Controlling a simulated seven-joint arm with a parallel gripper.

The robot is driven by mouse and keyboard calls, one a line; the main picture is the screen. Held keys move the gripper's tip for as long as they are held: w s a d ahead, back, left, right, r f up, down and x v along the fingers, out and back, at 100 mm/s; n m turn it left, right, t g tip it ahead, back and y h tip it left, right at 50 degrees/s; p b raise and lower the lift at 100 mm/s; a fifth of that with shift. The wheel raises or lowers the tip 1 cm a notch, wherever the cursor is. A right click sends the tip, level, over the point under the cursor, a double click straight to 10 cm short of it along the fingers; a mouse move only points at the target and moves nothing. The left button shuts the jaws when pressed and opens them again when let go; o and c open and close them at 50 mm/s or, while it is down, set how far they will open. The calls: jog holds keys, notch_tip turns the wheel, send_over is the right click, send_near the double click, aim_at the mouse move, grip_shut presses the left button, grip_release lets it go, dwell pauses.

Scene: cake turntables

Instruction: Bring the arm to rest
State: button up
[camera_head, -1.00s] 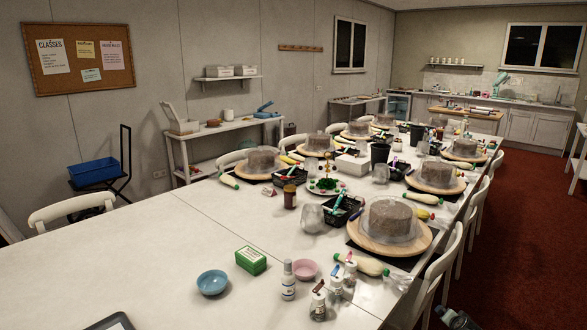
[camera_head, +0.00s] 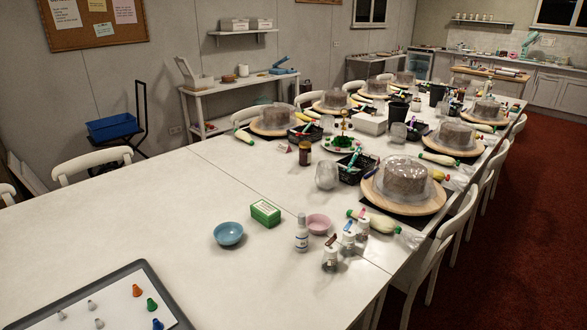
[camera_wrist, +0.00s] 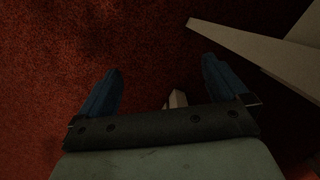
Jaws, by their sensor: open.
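My gripper (camera_wrist: 160,85) shows in the wrist view, with its two blue fingers spread wide apart and nothing between them. It points down over red carpet (camera_wrist: 60,60). A pale slanted bar, perhaps part of a chair or table, lies at the upper right of the wrist view (camera_wrist: 255,45). A small pale piece (camera_wrist: 176,98) shows behind the gripper's base. My arm and gripper do not show in the head view.
A long white table (camera_head: 150,210) fills the head view. It holds covered cakes on wooden turntables (camera_head: 430,205), a blue bowl (camera_head: 228,234), a pink bowl (camera_head: 318,224), a green box (camera_head: 265,213), bottles (camera_head: 302,238) and a dark-edged tray (camera_head: 75,290). White chairs (camera_head: 440,250) line its right side.

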jog(key=s+a+n+g, duration=0.1)
jog(key=s+a+g, duration=0.1)
jog(key=s, duration=0.5)
jog(key=s+a+g, duration=0.2)
jog(key=s+a, duration=0.1)
jog(key=s, duration=0.4)
jog(key=shift+s+a+r+n+g, duration=0.2)
jog(key=shift+a+r+n+g, duration=0.1)
jog(key=shift+r+n, duration=0.15)
